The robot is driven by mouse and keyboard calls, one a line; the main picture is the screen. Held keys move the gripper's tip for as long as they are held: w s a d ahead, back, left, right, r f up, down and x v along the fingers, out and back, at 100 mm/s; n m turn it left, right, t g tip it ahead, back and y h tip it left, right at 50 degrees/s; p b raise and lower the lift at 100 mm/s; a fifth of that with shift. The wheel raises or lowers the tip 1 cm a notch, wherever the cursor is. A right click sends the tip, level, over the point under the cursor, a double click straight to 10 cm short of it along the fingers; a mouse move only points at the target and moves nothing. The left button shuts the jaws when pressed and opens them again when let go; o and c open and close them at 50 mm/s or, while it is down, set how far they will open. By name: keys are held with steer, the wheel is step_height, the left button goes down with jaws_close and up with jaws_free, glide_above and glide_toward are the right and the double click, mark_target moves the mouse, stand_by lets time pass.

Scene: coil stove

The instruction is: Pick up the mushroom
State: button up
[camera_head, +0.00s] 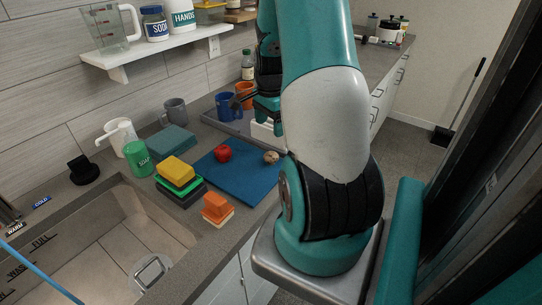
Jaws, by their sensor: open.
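A small tan and brown mushroom (271,157) lies on the blue mat (240,182), near its right side and close to my arm. My gripper (241,101) is beyond the mat, up by the blue and orange mugs. It is small and partly hidden by my arm. It is open, apart from the mushroom, and I see nothing held in it.
A red round fruit or vegetable (223,153) lies left of the mushroom. Stacked sponges (176,171) and orange blocks (217,206) stand at the mat's near left. A blue mug (226,108) and an orange mug (245,89) stand behind. The sink (95,240) is at the left front.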

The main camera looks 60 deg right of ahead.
mark_target(270, 154)
step_height(270, 154, down, 8)
steer(key=shift+r+p, duration=0.1)
steer(key=shift+p, duration=0.7)
steer(key=shift+w+f+p, duration=0.1)
steer(key=shift+f+p, duration=1.1)
steer(key=shift+f, duration=1.4)
steer(key=shift+c, duration=0.4)
steer(key=c, duration=0.8)
